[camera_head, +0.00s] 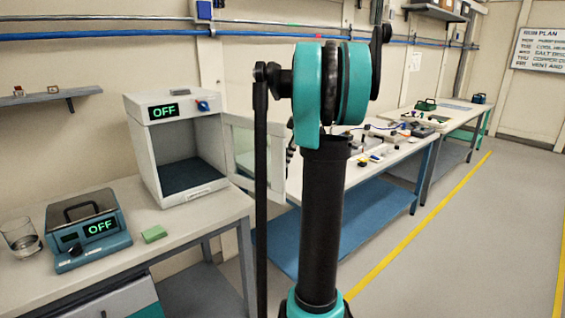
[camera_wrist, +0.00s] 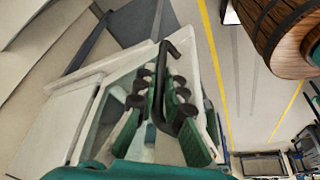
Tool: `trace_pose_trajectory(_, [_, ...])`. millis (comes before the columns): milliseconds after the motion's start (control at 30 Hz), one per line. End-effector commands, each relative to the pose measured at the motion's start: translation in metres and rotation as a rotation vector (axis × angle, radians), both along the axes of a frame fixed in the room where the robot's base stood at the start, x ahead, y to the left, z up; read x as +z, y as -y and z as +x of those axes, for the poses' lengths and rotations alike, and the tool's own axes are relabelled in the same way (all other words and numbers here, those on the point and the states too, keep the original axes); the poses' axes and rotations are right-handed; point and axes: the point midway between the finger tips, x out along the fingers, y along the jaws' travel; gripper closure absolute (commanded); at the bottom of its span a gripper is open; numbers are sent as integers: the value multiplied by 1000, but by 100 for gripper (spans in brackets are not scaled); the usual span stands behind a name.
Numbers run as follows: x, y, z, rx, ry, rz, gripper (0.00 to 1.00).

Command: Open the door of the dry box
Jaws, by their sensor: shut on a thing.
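The dry box (camera_head: 150,150) is a white cabinet on the left bench, with a lit OFF display and a blue knob on its upper front. Its front is open and the dark floor inside shows. Its glazed, pale-framed door (camera_head: 243,150) is swung out to the right, partly behind my arm. In the wrist view, my gripper (camera_wrist: 163,112) has its green fingers closed around a dark bent handle (camera_wrist: 163,58) in front of the door's glass and pale frame. In the head view my arm mostly hides the gripper and handle.
A blue device (camera_head: 92,246) with an OFF display, a glass beaker (camera_head: 20,238) and a green block (camera_head: 154,234) stand on the left bench. A second bench (camera_head: 385,168) with small items is behind my arm. The floor (camera_head: 440,260) on the right is clear.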

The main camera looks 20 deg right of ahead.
Motion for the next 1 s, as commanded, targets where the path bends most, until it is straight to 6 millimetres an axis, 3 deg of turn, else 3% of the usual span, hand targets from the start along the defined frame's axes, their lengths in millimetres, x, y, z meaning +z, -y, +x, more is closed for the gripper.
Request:
trace_pose_trajectory(467, [0, 2, 2, 1, 2, 1, 100])
trace_pose_trajectory(500, [0, 2, 3, 1, 2, 1, 86])
trace_pose_trajectory(633, [0, 2, 2, 1, 1, 1, 69])
trace_pose_trajectory(1000, [4, 4, 2, 0, 0, 0, 69])
